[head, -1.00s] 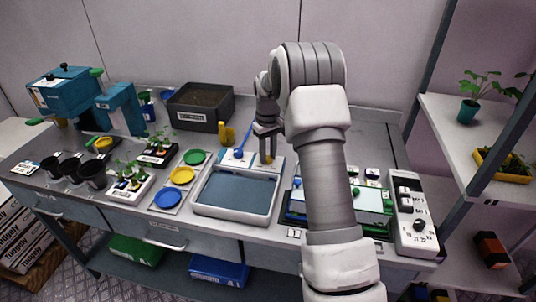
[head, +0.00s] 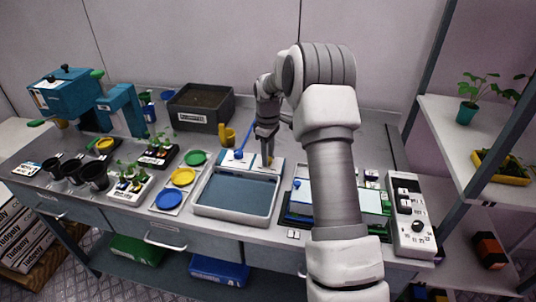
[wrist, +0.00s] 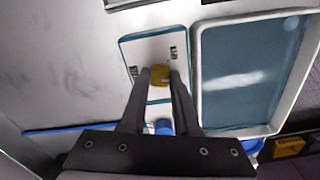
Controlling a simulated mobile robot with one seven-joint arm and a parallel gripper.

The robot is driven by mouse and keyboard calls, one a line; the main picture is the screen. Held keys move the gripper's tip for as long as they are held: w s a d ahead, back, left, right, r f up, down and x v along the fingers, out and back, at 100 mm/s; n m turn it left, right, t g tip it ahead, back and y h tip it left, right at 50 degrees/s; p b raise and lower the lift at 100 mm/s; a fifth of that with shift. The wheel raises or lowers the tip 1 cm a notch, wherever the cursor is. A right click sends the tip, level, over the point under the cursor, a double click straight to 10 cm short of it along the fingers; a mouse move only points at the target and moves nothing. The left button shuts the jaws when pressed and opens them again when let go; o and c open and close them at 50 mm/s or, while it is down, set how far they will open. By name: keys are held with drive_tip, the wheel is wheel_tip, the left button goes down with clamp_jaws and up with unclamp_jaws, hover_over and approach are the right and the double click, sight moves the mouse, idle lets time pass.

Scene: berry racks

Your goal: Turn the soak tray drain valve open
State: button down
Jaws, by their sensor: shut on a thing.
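The soak tray (head: 233,215) is a pale-rimmed basin with blue-grey water, at the middle of the bench; its rim (wrist: 197,75) also shows at the right of the wrist view. Behind it is a white-and-blue labelled panel (head: 253,162). The yellow drain valve handle (wrist: 160,75) stands on this panel, between my fingertips in the wrist view. My gripper (head: 267,154) points down and is shut on the handle, which is mostly hidden in the head view. The labels are too small to read, so the valve's setting cannot be told.
A yellow cup (head: 228,136) and a dark soil bin (head: 188,122) are behind. Coloured dishes (head: 183,176) lie left, and a switch box (head: 412,225) stands right.

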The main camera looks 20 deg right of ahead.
drive_tip(key=n+p, duration=0.1)
drive_tip(key=n, duration=0.5)
drive_tip(key=shift+r+n+p, duration=0.1)
drive_tip(key=shift+n+p, duration=0.2)
drive_tip(key=n+p, duration=0.1)
drive_tip(key=n, duration=0.4)
drive_tip(key=shift+n+p, duration=0.3)
drive_tip(key=shift+n, duration=0.1)
drive_tip(key=c, duration=0.6)
unclamp_jaws()
drive_tip(key=shift+c, duration=0.2)
wheel_tip(320, 180, up, 17)
drive_tip(key=shift+r, duration=0.2)
